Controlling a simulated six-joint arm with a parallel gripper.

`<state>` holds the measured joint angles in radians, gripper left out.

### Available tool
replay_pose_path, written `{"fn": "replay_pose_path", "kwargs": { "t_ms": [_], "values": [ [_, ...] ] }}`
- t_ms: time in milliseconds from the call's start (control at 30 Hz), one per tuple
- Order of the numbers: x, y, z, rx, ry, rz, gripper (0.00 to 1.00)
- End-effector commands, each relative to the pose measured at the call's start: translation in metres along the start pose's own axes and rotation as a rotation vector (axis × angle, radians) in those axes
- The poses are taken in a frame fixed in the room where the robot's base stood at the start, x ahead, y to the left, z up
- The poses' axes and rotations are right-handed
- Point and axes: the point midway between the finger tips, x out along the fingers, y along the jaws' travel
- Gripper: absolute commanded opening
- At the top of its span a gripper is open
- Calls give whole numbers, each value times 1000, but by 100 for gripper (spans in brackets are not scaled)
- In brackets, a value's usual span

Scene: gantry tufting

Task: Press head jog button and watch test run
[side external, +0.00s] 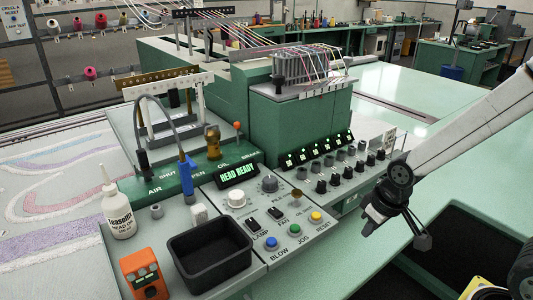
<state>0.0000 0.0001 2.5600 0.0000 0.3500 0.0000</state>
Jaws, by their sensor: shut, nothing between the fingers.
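The control panel (253,215) has a row of coloured buttons near its front edge. The green button (295,229) stands above the printed word JOG, between the blue button (271,243) marked BLOW and the yellow button (316,216) marked RESET. The display (237,174) reads HEAD READY in green. The green tufting head (295,125) stands behind the panel, with coloured yarns running into its top. My gripper (423,242) hangs to the right of the panel, apart from the buttons. It is shut and empty.
A black tray (209,257), an orange device (144,274) and a white oil bottle (118,212) stand left of the buttons. A row of black knobs (335,180) lies between the panel and my arm. A dark opening (455,240) is below right.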

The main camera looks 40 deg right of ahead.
Motion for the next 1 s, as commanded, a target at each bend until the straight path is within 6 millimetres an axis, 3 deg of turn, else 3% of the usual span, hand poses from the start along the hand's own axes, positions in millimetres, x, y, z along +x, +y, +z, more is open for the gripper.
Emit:
{"fn": "replay_pose_path", "kwargs": {
  "t_ms": [1000],
  "values": [
    [-2,-3,-4,52,7,-14,0]
  ]
}}
